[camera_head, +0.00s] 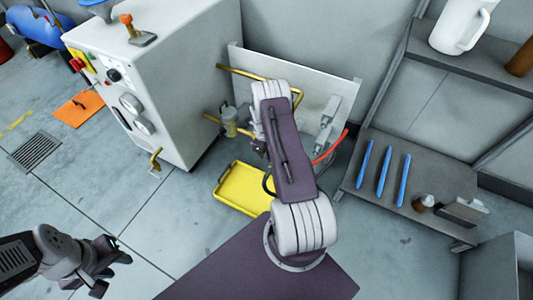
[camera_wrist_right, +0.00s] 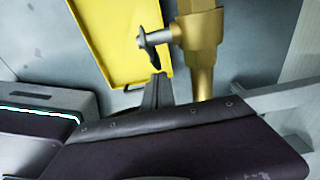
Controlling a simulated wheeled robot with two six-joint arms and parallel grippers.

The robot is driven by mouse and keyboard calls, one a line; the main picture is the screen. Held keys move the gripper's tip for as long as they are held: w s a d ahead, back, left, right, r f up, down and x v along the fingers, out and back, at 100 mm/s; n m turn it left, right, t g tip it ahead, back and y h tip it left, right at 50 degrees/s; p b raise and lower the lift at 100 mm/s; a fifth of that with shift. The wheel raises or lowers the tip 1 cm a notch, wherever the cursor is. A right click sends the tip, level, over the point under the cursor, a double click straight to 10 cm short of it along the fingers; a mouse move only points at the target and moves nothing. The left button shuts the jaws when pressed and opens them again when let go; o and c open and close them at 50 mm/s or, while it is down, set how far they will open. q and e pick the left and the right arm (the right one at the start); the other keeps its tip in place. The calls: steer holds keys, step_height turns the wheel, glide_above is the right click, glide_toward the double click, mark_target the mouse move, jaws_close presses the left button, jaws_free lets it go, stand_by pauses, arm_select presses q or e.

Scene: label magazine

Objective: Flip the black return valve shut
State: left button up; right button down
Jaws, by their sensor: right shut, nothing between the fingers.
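In the right wrist view a brass valve body (camera_wrist_right: 200,35) stands on a vertical brass pipe. A dark grey-black lever (camera_wrist_right: 147,40) sits on the short stem at its left side. My right gripper (camera_wrist_right: 157,80) is shut and empty, its tips just below the lever; I cannot tell whether they touch it. In the head view my right arm covers most of the valve area in front of the pale panel (camera_head: 325,85), and the right fingers cannot be made out clearly. My left gripper (camera_head: 113,272) is open and empty at lower left, far from the valve.
A yellow tray (camera_head: 226,202) lies on the floor below the pipes. A white machine cabinet (camera_head: 170,60) with gauges stands to the left. Brass pipes (camera_head: 243,73) and a red hose (camera_head: 330,150) flank the work area. A shelf (camera_head: 435,185) with blue bars is at right.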

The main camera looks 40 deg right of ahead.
steer(key=shift+w+a+f+t, duration=0.2)
steer(key=shift+w+f+t, duration=0.25)
steer(key=shift+f, duration=0.35)
stand_by(1.0)
step_height(320, 180, up, 8)
steer(key=p, duration=0.5)
steer(key=shift+w, duration=0.1)
steer(key=shift+r, duration=0.55)
